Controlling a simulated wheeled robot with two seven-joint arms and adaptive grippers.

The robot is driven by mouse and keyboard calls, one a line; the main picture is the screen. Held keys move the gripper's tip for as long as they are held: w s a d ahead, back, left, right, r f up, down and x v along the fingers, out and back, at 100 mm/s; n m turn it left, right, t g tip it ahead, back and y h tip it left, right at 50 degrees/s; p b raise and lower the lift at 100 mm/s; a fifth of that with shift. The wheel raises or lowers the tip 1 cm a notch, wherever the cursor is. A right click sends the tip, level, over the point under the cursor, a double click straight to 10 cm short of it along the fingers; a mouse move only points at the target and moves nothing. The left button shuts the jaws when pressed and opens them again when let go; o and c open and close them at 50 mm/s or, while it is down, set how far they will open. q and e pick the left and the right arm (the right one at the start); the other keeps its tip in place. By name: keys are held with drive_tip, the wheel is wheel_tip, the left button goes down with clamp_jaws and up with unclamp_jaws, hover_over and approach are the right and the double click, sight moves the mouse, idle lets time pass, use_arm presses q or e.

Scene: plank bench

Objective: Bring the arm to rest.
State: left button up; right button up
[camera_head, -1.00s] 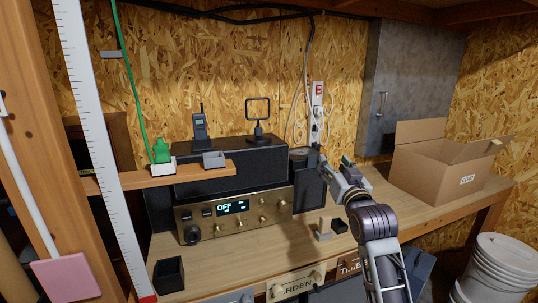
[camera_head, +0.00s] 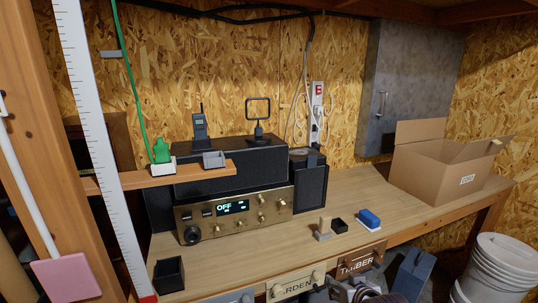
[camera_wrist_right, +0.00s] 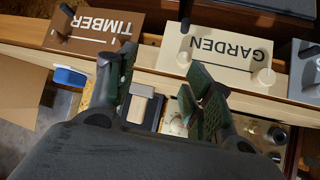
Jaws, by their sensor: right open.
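My right gripper is open in the right wrist view (camera_wrist_right: 165,92), its dark green-padded fingers spread apart with nothing held between them. In the head view, parts of my right arm show at the bottom edge, in front of and below the bench front, mostly cut off by the frame. My left gripper is in neither view.
The plank bench (camera_head: 345,195) carries a brass-fronted radio (camera_head: 235,212), a wooden block in a grey holder (camera_head: 323,229), a small black box (camera_head: 339,225), a blue item (camera_head: 369,218) and an open cardboard box (camera_head: 440,168).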

drive_tip(key=s+d+f+n+g, duration=0.1)
drive_tip(key=s+f+g, duration=0.4)
drive_tip(key=s, duration=0.5)
drive_tip(key=s+f+g, duration=0.2)
drive_tip(key=s+f, duration=0.6)
drive_tip(key=s, duration=0.2)
wheel_tip(320, 180, down, 33)
drive_tip(key=s+d+g, duration=0.1)
drive_tip(key=s+d, duration=0.1)
drive_tip(key=s, duration=0.1)
drive_tip(key=s+d+f, duration=0.3)
drive_tip(key=s+f, duration=0.6)
drive_tip(key=s, duration=0.1)
drive_tip(key=s+d+f+g+h, duration=0.1)
drive_tip(key=s+d+f, duration=0.2)
drive_tip(key=s+f, duration=0.7)
drive_tip(key=shift+s+f+n, duration=0.15)
drive_tip(key=shift+s+n, duration=0.15)
drive_tip(key=shift+s, duration=0.1)
